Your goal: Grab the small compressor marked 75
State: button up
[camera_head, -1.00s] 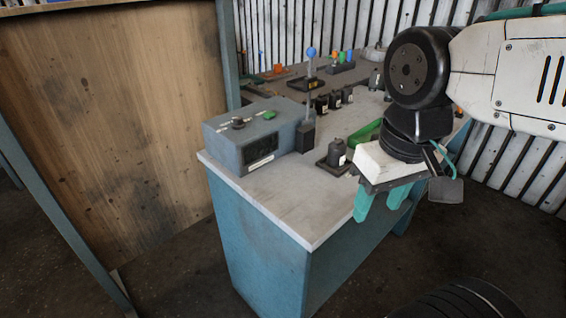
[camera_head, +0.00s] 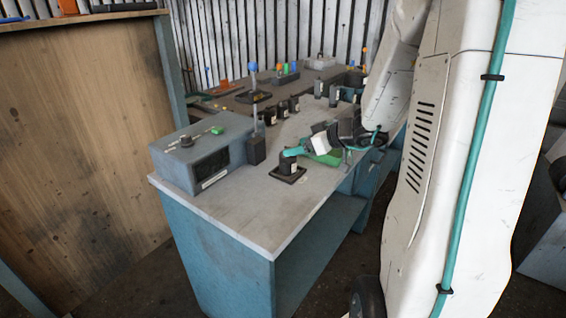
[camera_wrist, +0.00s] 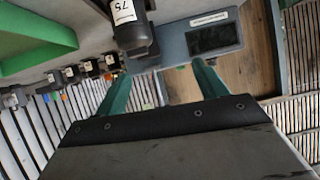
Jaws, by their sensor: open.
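The compressor marked 75 (camera_wrist: 128,30) is a small dark cylinder with a white label, at the top of the wrist view. In the head view it (camera_head: 287,166) stands on a black square base near the bench's front right. My gripper (camera_head: 296,151) is open, at the compressor's right, lying nearly level and pointing left. Its teal finger overlaps the compressor's top in the head view. In the wrist view the fingers of my gripper (camera_wrist: 162,75) are spread and empty, with the compressor beyond them. I cannot tell whether they touch it.
A grey control box (camera_head: 190,155) stands left of the compressor, with a dark upright device (camera_head: 256,150) beside it. A green tray (camera_head: 328,158) lies close by my gripper. Several small dark units (camera_head: 283,108) stand farther back. The bench's front left surface (camera_head: 235,215) is clear.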

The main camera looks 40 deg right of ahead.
aim_at(288, 161)
jog(key=shift+h, duration=0.3)
jog(key=w+f, duration=0.1)
jog(key=w, duration=0.1)
jog(key=w+f, duration=0.4)
jog(key=shift+w+d, duration=0.25)
jog(key=shift+w, duration=0.15)
jog(key=shift+c, duration=0.2)
jog(key=c, duration=1.3)
jog(key=shift+r, duration=0.1)
jog(key=shift+c, duration=0.2)
